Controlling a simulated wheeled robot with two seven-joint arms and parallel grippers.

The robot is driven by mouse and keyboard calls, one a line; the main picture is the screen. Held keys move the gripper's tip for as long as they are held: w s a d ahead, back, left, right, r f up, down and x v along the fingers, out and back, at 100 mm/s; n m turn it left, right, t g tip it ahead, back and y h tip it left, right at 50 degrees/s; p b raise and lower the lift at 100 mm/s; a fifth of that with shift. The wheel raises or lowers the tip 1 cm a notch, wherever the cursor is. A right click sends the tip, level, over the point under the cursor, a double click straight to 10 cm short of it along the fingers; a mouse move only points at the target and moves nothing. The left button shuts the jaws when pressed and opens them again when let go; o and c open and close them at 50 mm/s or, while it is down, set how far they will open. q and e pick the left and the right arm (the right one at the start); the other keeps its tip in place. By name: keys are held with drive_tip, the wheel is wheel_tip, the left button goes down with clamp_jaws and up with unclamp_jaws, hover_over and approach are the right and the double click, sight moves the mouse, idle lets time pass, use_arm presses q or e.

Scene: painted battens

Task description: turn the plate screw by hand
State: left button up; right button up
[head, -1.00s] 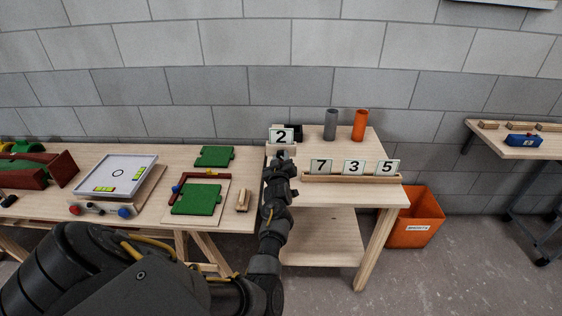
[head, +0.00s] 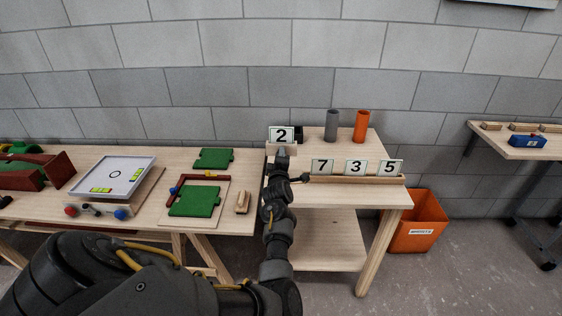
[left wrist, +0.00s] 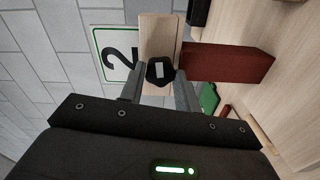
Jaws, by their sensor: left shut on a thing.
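The plate screw (left wrist: 160,71) shows in the left wrist view as a black knob with a pale mark on its face. It sits in front of a light wooden block (left wrist: 158,35). A white plate with a green border and the number 2 (left wrist: 116,54) is beside that block; in the head view the plate (head: 281,134) stands at the left end of the small wooden table. My left gripper (left wrist: 160,84) is shut on the screw, one finger on each side. In the head view my left gripper (head: 282,154) hides the screw. My right gripper is not in view.
A rail with number plates 7, 3 and 5 (head: 355,168) runs to the right of my wrist. A grey cylinder (head: 331,126) and an orange cylinder (head: 361,127) stand behind it. A dark red bar (left wrist: 228,63) lies close beside the fingers in the wrist view.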

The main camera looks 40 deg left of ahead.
use_arm(q)
drive_tip(key=shift+n+b, duration=1.65)
drive_tip(key=shift+n, duration=2.45)
drive_tip(key=shift+d, duration=0.1)
drive_tip(key=o, duration=1)
drive_tip(key=shift+c, duration=0.2)
